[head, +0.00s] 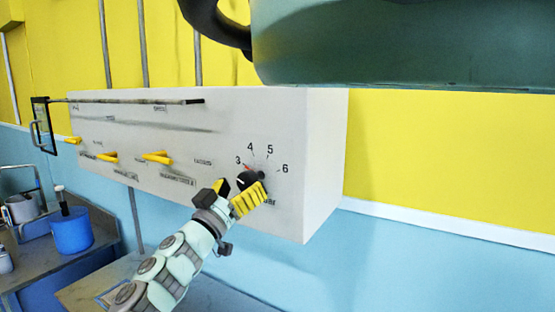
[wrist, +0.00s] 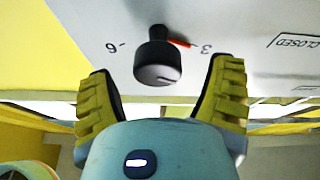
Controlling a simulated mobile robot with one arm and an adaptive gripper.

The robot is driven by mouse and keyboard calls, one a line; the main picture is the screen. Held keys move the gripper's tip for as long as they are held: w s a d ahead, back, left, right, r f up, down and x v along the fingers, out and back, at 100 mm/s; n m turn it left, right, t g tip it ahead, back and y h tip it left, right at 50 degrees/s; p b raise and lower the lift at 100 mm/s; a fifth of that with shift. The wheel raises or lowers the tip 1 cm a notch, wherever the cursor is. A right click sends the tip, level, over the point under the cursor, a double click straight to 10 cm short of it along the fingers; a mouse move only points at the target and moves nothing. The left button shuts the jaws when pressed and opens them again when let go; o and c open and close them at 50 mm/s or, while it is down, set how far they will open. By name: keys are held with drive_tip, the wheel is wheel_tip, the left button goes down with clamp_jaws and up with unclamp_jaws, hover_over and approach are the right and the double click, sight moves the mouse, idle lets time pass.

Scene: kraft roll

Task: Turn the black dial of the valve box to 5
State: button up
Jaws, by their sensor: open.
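The white valve box (head: 320,150) is on the yellow and blue wall. Its black dial (head: 250,179) is near the right end of the front face, with printed numbers 3 to 6 showing around it. A red mark (head: 248,167) lies by the 3; the dial's white line is on its end face. My gripper (head: 240,192) is at the dial, its yellow fingers open. In the wrist view the dial (wrist: 155,58) stands between and beyond the open fingers (wrist: 163,75), with gaps on both sides. No contact shows.
Yellow levers (head: 157,157) stick out from the box face to the left. A bar (head: 130,101) runs along its upper front. A large dark green body (head: 400,45) hangs at upper right. A blue pot (head: 71,231) stands on the bench at lower left.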

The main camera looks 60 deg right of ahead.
sight(252, 176)
drive_tip(key=shift+s+p+x, duration=0.1)
drive_tip(key=shift+p+x, duration=0.4)
drive_tip(key=shift+x, duration=0.55)
drive_tip(key=shift+s+p+x, duration=0.15)
drive_tip(key=shift+p+x, duration=0.3)
drive_tip(key=shift+x, duration=0.6)
drive_tip(key=shift+w, duration=0.15)
drive_tip(key=c, duration=1.3)
